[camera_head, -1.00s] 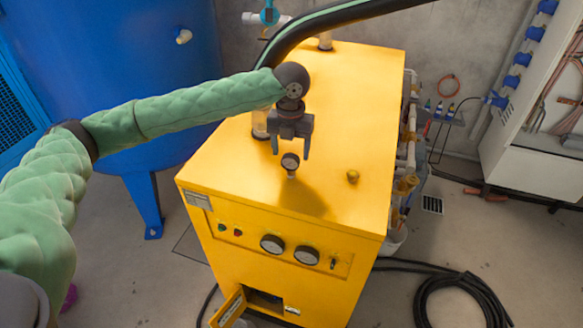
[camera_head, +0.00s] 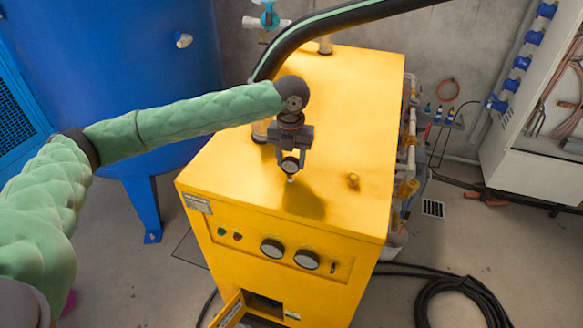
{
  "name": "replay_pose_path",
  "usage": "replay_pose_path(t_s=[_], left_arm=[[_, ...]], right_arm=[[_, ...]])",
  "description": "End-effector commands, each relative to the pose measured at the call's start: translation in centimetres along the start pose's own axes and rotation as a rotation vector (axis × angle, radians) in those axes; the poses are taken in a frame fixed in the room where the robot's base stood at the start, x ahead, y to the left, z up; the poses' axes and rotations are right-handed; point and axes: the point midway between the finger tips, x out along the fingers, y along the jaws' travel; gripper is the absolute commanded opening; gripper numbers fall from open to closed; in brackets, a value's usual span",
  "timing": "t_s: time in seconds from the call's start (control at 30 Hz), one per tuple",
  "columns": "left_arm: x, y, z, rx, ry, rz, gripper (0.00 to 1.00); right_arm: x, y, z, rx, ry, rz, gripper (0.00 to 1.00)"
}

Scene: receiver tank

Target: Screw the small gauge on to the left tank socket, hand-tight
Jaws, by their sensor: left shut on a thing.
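The small gauge (camera_head: 290,165) has a round dark-rimmed face and a short pale stem. It is upright at the top of the yellow cabinet (camera_head: 341,120), near its front left. My left gripper (camera_head: 291,161) comes down from above with its two fingers on either side of the gauge, shut on it. The stem's lower end shows below the fingers; I cannot tell whether it touches the cabinet top. A pale fitting (camera_head: 183,40) sticks out of the blue tank (camera_head: 125,70) at upper left; I cannot tell if it is the left socket. My right gripper is not in view.
A small brass knob (camera_head: 353,181) stands on the cabinet top, right of the gauge. A thick black hose (camera_head: 330,22) with a green stripe arches over the back. Pipes and valves (camera_head: 405,150) line the cabinet's right side. The cabinet top's right half is mostly clear.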

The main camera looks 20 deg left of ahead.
Motion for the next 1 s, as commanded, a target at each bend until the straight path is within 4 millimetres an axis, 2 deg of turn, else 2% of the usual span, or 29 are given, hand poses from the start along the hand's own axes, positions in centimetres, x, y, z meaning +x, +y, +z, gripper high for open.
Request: replay_pose_path(t_s=[0.17,0.73,1.0], left_arm=[[-0.4,0.0,0.0,0.000,0.000,0.000,0.00],[-5.8,0.0,0.0,0.000,0.000,0.000,0.00],[-5.9,0.0,0.0,-0.006,0.000,0.000,0.00]], right_arm=[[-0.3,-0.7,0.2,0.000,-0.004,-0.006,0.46],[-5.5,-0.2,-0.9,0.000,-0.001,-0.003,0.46],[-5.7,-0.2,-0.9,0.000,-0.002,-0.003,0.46]])
